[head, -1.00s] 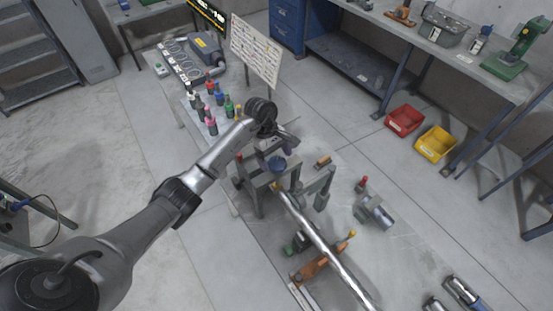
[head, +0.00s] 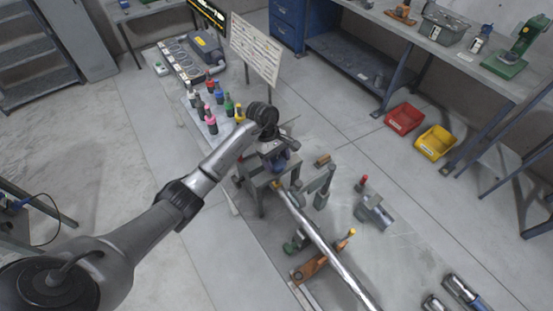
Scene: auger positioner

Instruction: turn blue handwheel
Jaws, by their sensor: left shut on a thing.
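The blue handwheel (head: 281,164) sits on top of the grey frame (head: 262,181) near the middle of the head view. Only part of it shows below my gripper. My left gripper (head: 275,152) points down over the handwheel and is shut on it. The fingertips are small and dark, and my wrist partly hides them. My right gripper is not in view.
A long metal bar (head: 325,245) runs from the frame towards the lower right. Several coloured bottles (head: 213,107) stand beyond the frame, near a white board (head: 256,50). An orange clamp (head: 309,268) lies beside the bar. Red (head: 404,119) and yellow (head: 435,142) bins sit at right.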

